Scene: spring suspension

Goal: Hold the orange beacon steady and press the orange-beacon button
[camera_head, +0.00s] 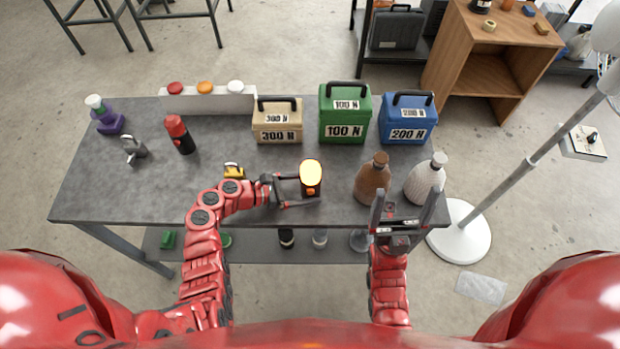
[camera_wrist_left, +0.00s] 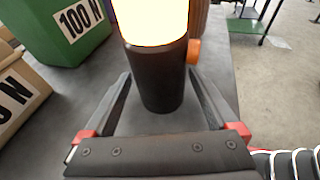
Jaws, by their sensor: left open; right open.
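The orange beacon (camera_head: 311,172) stands upright on the grey table, its top glowing orange-yellow above a black body. In the left wrist view the fingers (camera_wrist_left: 160,95) look apart from the base. My right gripper (camera_head: 398,212) is open and empty near the table's front right, right of the beacon and in front of the bottles.
Behind the beacon stand a beige 300 N box (camera_head: 278,125), a green 100 N box (camera_head: 344,120) and a blue 200 N box (camera_head: 407,122). A brown bottle (camera_head: 373,180) and a white bottle (camera_head: 425,180) stand right of it. A small yellow object (camera_head: 234,171) lies left.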

